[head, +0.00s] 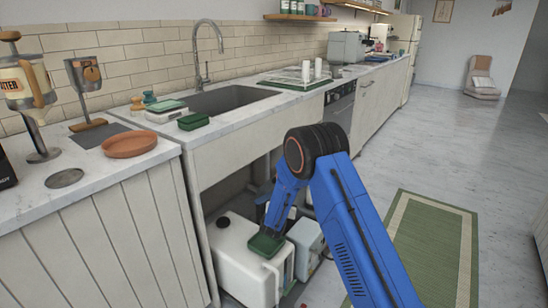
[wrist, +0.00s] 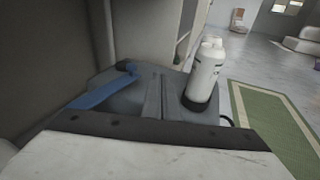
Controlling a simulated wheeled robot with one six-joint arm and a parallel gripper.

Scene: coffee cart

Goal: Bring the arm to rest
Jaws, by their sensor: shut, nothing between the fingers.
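My blue arm bends at a dark round joint in the head view. Its far part slopes down and left into the open space under the sink. My gripper (head: 270,228) is at its low end, just above a green piece (head: 265,245) on a white tank (head: 238,255). The gripper is shut with nothing held. Its fingertips are too small and dark to make out, so I cannot tell whether they touch anything. In the wrist view, no fingers can be clearly told apart.
A grey box (head: 305,247) stands right of the tank. A white bottle (wrist: 205,75) shows in the wrist view. The counter's edge and cabinet (head: 112,235) lie above and left of the arm. The floor around the green mat (head: 430,235) is open.

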